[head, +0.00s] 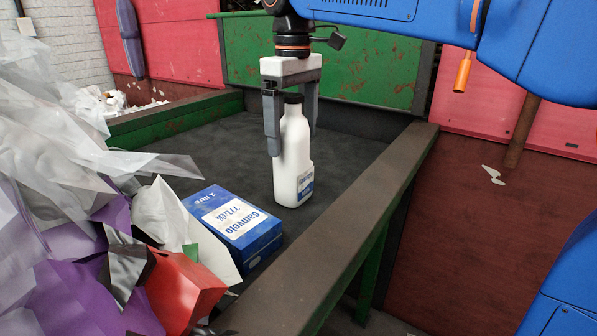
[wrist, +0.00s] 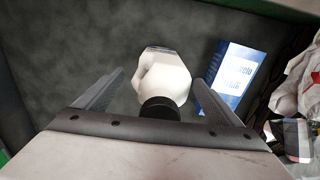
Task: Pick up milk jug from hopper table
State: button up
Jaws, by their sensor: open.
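The white milk jug (head: 294,158) with a black cap and a blue-and-white label stands upright on the dark hopper table (head: 215,145). My gripper (head: 293,135) points down over the jug, with its fingers apart on either side of the jug's upper part. In the wrist view, the jug (wrist: 162,78) lies between the open fingers of my gripper (wrist: 158,85), with visible gaps on both sides. Its black cap (wrist: 160,107) is close to the gripper's palm. Part of the jug's neck is behind the near finger in the head view.
A blue carton (head: 236,226) lies to the left of the jug; it also shows in the wrist view (wrist: 232,75). A heap of plastic and paper waste (head: 70,190) fills the left side. A raised table rim (head: 350,235) runs along the right.

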jog(key=shift+f, duration=0.95)
jog(key=c, duration=1.4)
jog(key=shift+r, duration=0.1)
